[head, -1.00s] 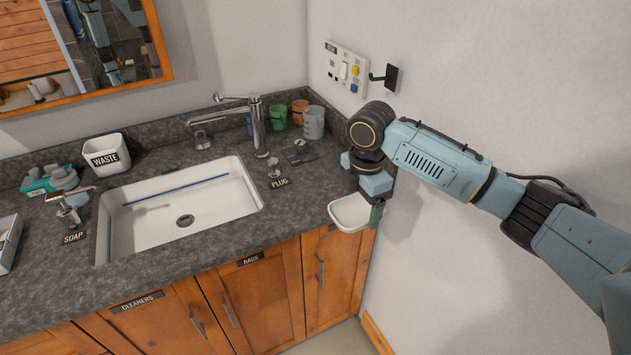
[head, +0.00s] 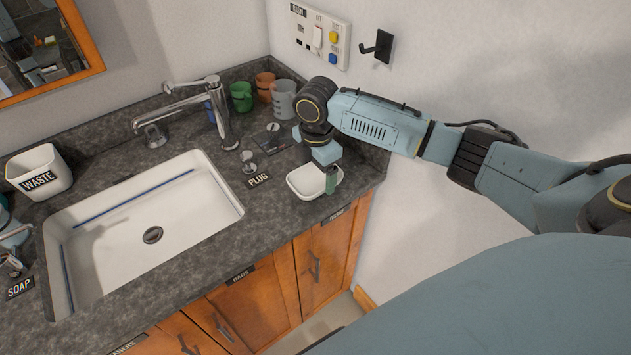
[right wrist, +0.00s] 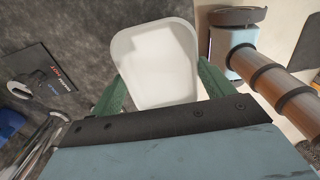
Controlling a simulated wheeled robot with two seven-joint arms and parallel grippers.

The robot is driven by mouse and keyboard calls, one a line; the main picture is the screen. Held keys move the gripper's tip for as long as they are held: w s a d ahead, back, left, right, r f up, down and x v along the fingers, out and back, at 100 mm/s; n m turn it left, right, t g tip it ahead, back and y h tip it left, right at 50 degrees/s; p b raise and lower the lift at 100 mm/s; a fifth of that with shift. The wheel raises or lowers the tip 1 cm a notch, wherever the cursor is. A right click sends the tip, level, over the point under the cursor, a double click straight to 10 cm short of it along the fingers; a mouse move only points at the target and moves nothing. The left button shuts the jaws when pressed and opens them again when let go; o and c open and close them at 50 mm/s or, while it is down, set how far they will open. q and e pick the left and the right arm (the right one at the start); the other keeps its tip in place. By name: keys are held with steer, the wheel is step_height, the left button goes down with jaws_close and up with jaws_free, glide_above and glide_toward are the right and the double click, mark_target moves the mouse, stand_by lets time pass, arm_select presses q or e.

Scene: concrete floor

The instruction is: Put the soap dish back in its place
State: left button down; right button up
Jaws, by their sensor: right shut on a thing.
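The white soap dish (head: 305,182) is a shallow, rounded tray held over the right end of the grey counter, near its front edge. My right gripper (head: 329,178) is shut on its right-hand side, with the arm reaching in from the right. In the right wrist view the dish (right wrist: 155,62) sits between the two green fingers of the gripper (right wrist: 160,90), and its inside looks empty. Whether the dish touches the counter is hard to tell.
The white sink (head: 150,250) with a chrome tap (head: 215,110) lies left of the dish. The plug (head: 248,160), a PLUG label (head: 258,180) and a dark card (head: 275,136) lie between. Several cups (head: 283,98) stand behind. The wall is close on the right.

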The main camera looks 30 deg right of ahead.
mark_target(316, 178)
arm_select(q)
steer(key=shift+w, duration=0.65)
arm_select(e)
steer(key=shift+w+f, duration=0.1)
steer(key=shift+f, duration=1.9)
arm_select(q)
steer(key=shift+f, duration=0.1)
arm_select(e)
steer(key=shift+f, duration=0.1)
steer(key=o, duration=0.9)
arm_select(q)
steer(key=shift+s, duration=0.1)
arm_select(e)
steer(key=shift+r, duration=0.2)
arm_select(q)
step_height(316, 178, up, 13)
steer(key=p, duration=1.2)
arm_select(e)
step_height(316, 178, up, 12)
steer(key=shift+a+f, duration=0.1)
arm_select(q)
steer(key=shift+s+f, duration=0.1)
